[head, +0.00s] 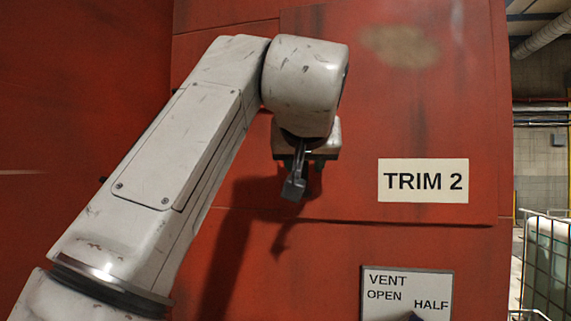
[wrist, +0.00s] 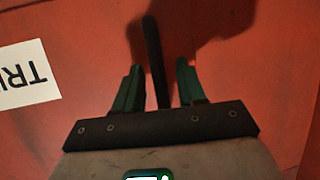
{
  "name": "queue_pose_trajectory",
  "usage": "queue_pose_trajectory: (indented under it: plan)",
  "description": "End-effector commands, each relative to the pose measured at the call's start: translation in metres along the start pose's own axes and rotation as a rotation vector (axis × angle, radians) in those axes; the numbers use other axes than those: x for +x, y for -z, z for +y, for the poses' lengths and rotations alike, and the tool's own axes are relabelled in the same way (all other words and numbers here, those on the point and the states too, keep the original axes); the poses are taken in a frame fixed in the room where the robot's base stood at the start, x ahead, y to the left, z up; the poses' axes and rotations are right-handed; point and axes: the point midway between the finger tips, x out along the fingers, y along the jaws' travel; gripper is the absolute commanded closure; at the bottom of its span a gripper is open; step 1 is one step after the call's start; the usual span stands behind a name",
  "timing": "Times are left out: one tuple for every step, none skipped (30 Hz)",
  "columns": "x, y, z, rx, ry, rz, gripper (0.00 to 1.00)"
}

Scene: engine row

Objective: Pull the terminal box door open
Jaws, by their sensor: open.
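A red panel (head: 430,115) with a white TRIM 2 label (head: 423,181) fills the middle of the head view; I take it as the terminal box door. It looks flat and shut. My gripper (head: 303,168) is in front of it, left of the label. In the wrist view my gripper (wrist: 158,70) has its two green fingers apart. A dark bar (wrist: 153,50), which looks like a handle, stands between them, with a gap on each side. A grey-ended bar (head: 293,187) shows below my wrist in the head view, probably the same one. Its mounting is hidden.
A VENT plate (head: 405,290) marked OPEN and HALF is below the label, with a dark part at its bottom edge. A red wall stands at the left. A wire-caged container (head: 546,260) is at the far right.

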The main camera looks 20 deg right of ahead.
Motion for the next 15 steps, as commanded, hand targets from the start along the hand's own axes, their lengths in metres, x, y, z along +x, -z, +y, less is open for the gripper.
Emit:
queue_pose_trajectory:
  plan:
    - [0.0000, 0.0002, 0.0001, 0.000, 0.000, 0.000, 0.60]
    - [0.0000, 0.0002, 0.0001, 0.000, 0.000, 0.000, 0.62]
    - [0.0001, 0.0002, 0.0002, 0.000, 0.000, 0.000, 0.66]
    - [0.0001, 0.0002, 0.0002, 0.001, 0.000, 0.000, 0.69]
    - [0.0001, 0.0001, 0.0002, 0.001, 0.000, 0.000, 0.71]
    - [0.0001, 0.0001, 0.0002, 0.001, 0.000, 0.000, 0.75]
    - [0.0001, 0.0001, 0.0002, 0.001, 0.000, 0.000, 0.78]
    - [0.0001, 0.0001, 0.0002, 0.001, 0.000, 0.000, 0.81]
    - [0.0001, 0.0001, 0.0002, 0.001, 0.000, 0.000, 0.85]
    - [0.0001, 0.0001, 0.0002, 0.001, 0.000, 0.000, 0.88]
    - [0.0002, 0.0001, 0.0002, 0.001, 0.000, 0.000, 0.91]
    - [0.0002, 0.0001, 0.0002, 0.001, 0.000, 0.000, 0.94]
    - [0.0002, 0.0001, 0.0002, 0.001, 0.000, 0.000, 0.97]
    - [0.0002, 0.0001, 0.0002, 0.001, 0.000, 0.000, 1.00]
    - [0.0002, 0.0001, 0.0002, 0.001, 0.000, 0.000, 1.00]
